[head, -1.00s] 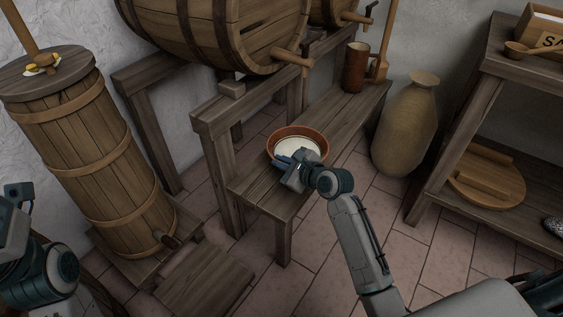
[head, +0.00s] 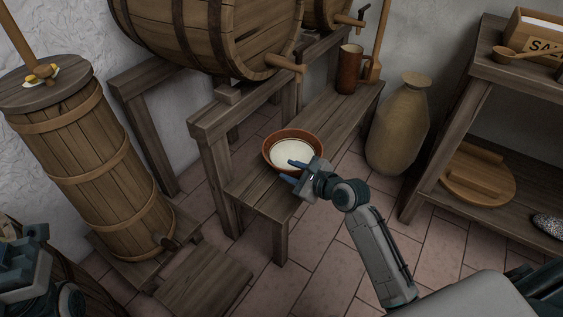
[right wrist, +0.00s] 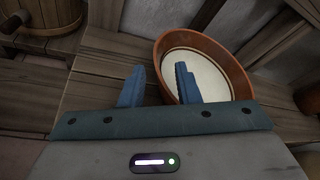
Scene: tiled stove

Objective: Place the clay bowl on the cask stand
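The clay bowl (head: 291,152) is reddish-brown with a pale inside and stands upright on the low bench of the cask stand (head: 250,181), below the big cask. It also shows in the right wrist view (right wrist: 225,47). My right gripper (head: 291,171) is at the bowl's near side with its blue fingers spread apart. In the right wrist view the right gripper (right wrist: 158,82) is open and empty; its right finger overlaps the bowl's rim in the picture, and I cannot tell whether it touches. My left gripper (head: 30,245) is partly in view at the lower left, its fingers not clear.
A brown mug (head: 349,69) stands at the bench's far end. A large clay jar (head: 398,125) stands on the floor to the right. A wooden churn (head: 90,160) stands at the left, and a shelf (head: 490,66) at the right. The bench's near end is bare.

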